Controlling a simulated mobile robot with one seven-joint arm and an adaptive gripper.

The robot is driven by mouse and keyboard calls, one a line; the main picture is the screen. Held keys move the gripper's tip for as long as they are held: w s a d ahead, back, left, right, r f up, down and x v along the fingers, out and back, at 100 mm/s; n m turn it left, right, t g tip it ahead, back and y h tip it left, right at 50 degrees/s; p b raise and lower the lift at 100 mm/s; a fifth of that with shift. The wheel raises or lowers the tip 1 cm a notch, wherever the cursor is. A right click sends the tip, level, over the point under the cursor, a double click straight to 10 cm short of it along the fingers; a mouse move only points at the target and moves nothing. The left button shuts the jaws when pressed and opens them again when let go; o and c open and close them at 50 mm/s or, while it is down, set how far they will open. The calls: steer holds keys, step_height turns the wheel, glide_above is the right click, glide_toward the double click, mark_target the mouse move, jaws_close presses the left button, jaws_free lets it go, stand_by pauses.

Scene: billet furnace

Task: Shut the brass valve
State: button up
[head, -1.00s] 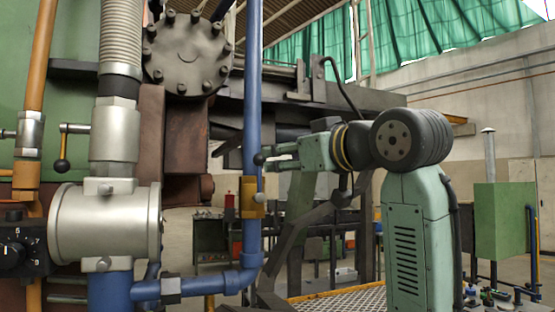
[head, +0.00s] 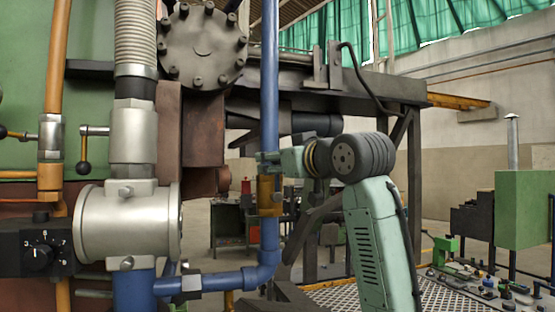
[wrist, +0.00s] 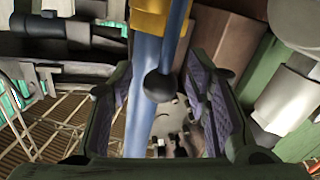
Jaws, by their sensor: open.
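The brass valve (head: 269,193) is a small yellow block on the upright blue pipe (head: 270,90) in the head view. In the wrist view its yellow body (wrist: 152,14) shows at the top. A black ball knob (wrist: 159,85) sits in front of the blue pipe in the wrist view, between the two fingers. My gripper (head: 268,160) is at the pipe just above the valve body. In the wrist view my gripper (wrist: 162,98) is open, with a finger on each side of the knob and gaps between.
A silver pipe body (head: 125,222) and another black-knobbed lever (head: 84,168) stand left of the valve. A black dial box (head: 40,252) is at the far left. A dark bolted flange (head: 200,45) is behind the pipe.

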steer(key=shift+c, duration=0.3)
jaws_close()
stand_by(0.5)
